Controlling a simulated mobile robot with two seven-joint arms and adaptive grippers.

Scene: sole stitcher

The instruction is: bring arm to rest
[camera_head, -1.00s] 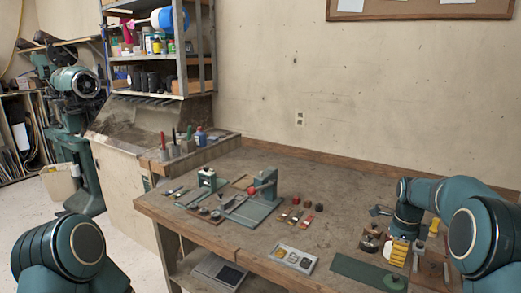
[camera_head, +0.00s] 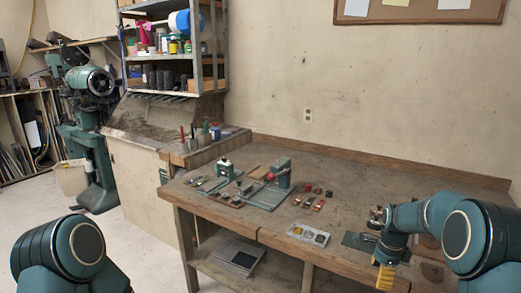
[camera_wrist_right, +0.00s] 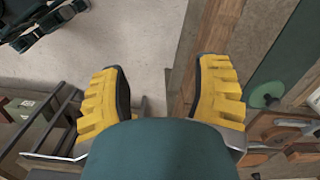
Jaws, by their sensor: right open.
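My right arm reaches in from the right in the head view. Its yellow-fingered gripper (camera_head: 385,276) hangs down at the front edge of the workbench (camera_head: 340,259). In the right wrist view the two yellow fingers of this gripper (camera_wrist_right: 162,72) stand wide apart with nothing between them but pale floor and the bench edge behind. My left gripper is out of the picture; only a rounded joint of my left arm shows at lower left in the head view.
On the bench are a fixture with a red knob (camera_head: 270,177), a grey tray with round parts (camera_head: 309,235) and a green mat (camera_head: 358,240). A shelf rack (camera_head: 222,50) stands behind. Floor is open at left. The right wrist view shows loose tools beside the mat.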

